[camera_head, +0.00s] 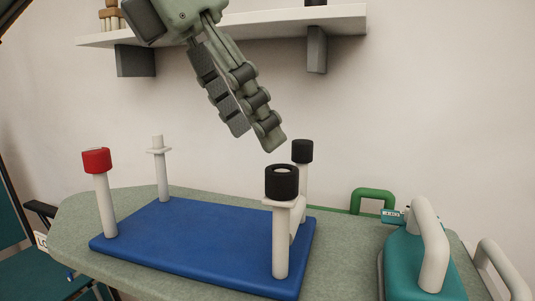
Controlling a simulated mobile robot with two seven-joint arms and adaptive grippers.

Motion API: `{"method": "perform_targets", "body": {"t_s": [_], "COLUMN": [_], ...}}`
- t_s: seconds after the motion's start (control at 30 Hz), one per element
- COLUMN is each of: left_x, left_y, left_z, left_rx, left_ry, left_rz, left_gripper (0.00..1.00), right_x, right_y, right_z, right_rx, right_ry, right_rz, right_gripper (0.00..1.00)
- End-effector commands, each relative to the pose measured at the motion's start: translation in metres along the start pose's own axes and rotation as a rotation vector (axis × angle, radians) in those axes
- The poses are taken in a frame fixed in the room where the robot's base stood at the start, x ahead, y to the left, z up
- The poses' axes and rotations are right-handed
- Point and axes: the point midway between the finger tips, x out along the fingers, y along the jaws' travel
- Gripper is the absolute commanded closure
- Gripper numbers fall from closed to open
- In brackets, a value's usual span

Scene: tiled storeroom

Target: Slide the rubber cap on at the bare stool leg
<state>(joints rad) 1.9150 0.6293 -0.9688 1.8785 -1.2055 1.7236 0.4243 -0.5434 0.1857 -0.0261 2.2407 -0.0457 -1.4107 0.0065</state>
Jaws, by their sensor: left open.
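An upturned stool lies with its blue seat (205,243) down on the table, its white legs pointing up. The back left leg (159,165) is bare at its tip, with a small collar below the tip. A red cap (97,160) sits on the front left leg. A black cap (282,182) sits on the front right leg, above its collar. Another black cap (302,151) is on the back right leg. My left gripper (258,138) is open and empty, hanging above the stool, between the bare leg and the black caps in the picture. My right gripper is out of view.
The grey-green table (140,262) has rounded corners. A teal object with a white handle (428,255) stands at its right. A green loop handle (373,198) is behind it. A wall shelf (265,25) runs behind my gripper. The space above the seat is free.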

Motion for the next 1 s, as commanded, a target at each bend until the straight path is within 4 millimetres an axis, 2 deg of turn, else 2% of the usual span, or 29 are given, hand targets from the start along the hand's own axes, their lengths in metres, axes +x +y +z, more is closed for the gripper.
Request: {"method": "perform_targets", "body": {"t_s": [0.1, 0.3, 1.0], "left_x": [-0.024, -0.045, -0.05], "left_y": [0.0, 0.0, 0.0], "left_z": [0.001, 0.0, 0.0], "left_rx": [0.0, 0.001, 0.001], "left_ry": [-0.003, 0.0, 0.0], "left_rz": [0.001, 0.0, 0.0], "left_gripper": [0.43, 0.43, 0.43], "right_x": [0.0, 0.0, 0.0], "right_y": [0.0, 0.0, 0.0], "right_z": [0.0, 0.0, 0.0], "right_rx": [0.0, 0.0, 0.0], "right_ry": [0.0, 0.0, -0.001], "right_rz": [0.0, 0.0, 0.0], "right_gripper": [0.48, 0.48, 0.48]}}
